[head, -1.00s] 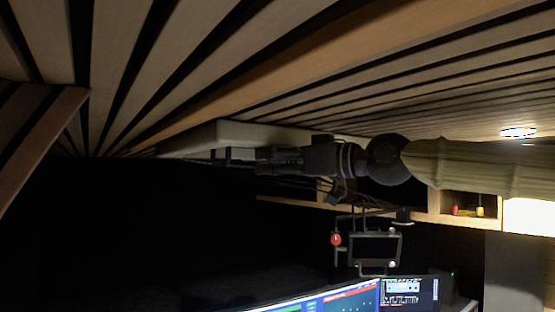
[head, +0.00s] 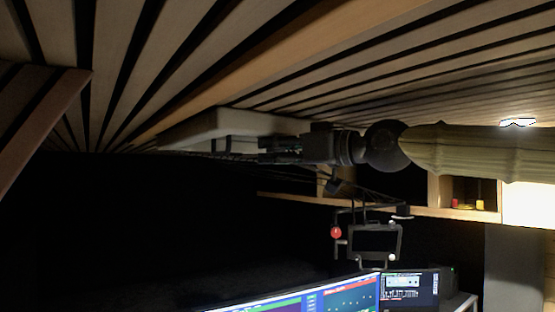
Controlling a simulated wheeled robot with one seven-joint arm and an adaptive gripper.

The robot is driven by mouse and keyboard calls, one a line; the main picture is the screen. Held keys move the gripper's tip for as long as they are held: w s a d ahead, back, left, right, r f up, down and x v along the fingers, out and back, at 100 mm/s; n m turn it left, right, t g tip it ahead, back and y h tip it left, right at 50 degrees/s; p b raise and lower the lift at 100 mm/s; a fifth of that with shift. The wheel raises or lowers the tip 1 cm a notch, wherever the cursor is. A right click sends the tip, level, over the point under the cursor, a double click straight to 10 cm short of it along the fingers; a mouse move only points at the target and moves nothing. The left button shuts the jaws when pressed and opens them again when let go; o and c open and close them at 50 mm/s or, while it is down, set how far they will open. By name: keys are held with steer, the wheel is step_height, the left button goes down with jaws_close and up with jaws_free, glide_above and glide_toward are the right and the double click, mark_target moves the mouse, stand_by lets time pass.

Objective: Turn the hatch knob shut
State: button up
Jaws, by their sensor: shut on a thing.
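The pale hatch (head: 205,127) is set in the slatted ceiling, left of the picture's middle. My gripper (head: 264,152) is just under its right part, reaching in from the right with its fingers pointing left. The fingers are shut on the hatch knob, which is dark and mostly hidden by them. The exact turn of the knob cannot be made out against the dark background.
Wooden slats run close above my arm. Below the gripper hang a dark framed monitor (head: 375,241) and a red ball-shaped item (head: 336,232). A wooden shelf (head: 455,212) is at right, and lit screens (head: 330,298) are at the bottom. The lower left is very dark.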

steer(key=shift+f+m+t+h+b, duration=0.25)
steer(key=shift+m+t+h+b, duration=0.6)
steer(key=shift+b, duration=3.65)
steer(key=m+t+h+b, duration=0.2)
steer(key=t+h+b, duration=0.1)
steer(key=b, duration=1.1)
steer(key=shift+m, duration=0.35)
steer(key=m+t+h+b, duration=0.1)
steer(key=h+b, duration=0.1)
steer(key=b, duration=0.5)
steer(key=shift+r, duration=0.1)
steer(key=m+t+h+b, duration=0.1)
steer(key=m+h+b, duration=0.1)
steer(key=b, duration=0.3)
steer(key=shift+h, duration=0.55)
steer(key=m+h+b, duration=0.1)
steer(key=h+b, duration=0.1)
steer(key=b, duration=0.1)
steer(key=shift+a+m+t, duration=0.1)
steer(key=shift+m+t, duration=0.25)
steer(key=shift+m, duration=0.05)
steer(key=shift+r+m+h+b, duration=0.1)
steer(key=shift+m+h+b, duration=0.6)
steer(key=shift+h, duration=0.3)
steer(key=shift+r+m+h+b, duration=0.1)
steer(key=shift+m+h+b, duration=0.45)
steer(key=shift+h, duration=0.55)
